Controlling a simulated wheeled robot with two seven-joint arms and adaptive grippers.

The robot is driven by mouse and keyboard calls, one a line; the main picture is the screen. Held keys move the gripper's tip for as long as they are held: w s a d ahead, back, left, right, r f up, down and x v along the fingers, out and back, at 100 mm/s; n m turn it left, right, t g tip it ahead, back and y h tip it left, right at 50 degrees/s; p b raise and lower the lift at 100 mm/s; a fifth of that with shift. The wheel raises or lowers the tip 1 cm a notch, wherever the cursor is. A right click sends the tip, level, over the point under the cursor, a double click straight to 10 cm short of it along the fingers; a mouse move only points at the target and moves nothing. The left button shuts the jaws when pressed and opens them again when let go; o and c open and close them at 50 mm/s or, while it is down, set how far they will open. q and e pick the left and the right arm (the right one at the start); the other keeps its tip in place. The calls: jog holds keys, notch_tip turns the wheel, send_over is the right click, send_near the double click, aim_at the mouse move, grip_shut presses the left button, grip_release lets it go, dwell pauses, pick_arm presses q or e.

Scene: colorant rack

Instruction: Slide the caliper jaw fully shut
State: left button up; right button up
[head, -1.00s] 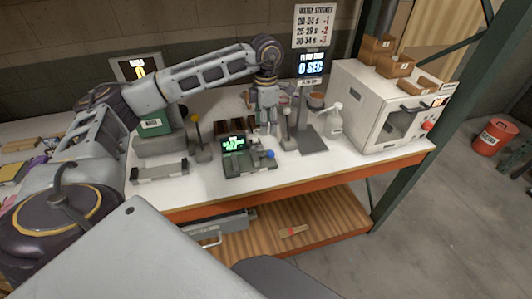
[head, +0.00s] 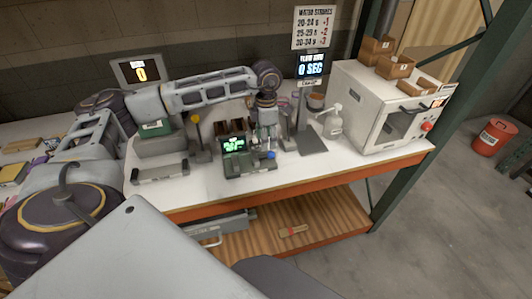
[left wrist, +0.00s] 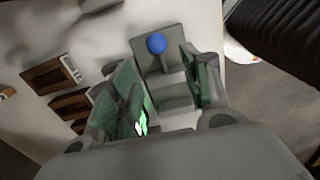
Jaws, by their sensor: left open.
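The caliper is a dark grey-green unit (head: 236,165) on the front middle of the bench, with a lit green display. A blue ball knob (head: 271,155) stands at its right end and also shows in the left wrist view (left wrist: 157,44). My left gripper (head: 267,137) points down just behind and above the knob and hides part of the caliper. In the left wrist view my left gripper (left wrist: 166,85) is open, its green-padded fingers apart with grey caliper parts visible between them. I cannot tell whether it touches them. The jaw gap is not clear. My right gripper is out of view.
A grey scale (head: 160,146) and a yellow-knobbed lever (head: 197,137) stand left of the caliper. A pump bottle (head: 334,123) and a white oven (head: 385,110) are to the right. Dark wooden blocks (left wrist: 58,75) lie behind. The bench's orange front edge (head: 310,172) is close.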

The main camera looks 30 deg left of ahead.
aim_at(264, 156)
pick_arm(q)
jog(key=shift+f+p, duration=0.4)
jog(key=shift+f, duration=3.4)
grip_shut()
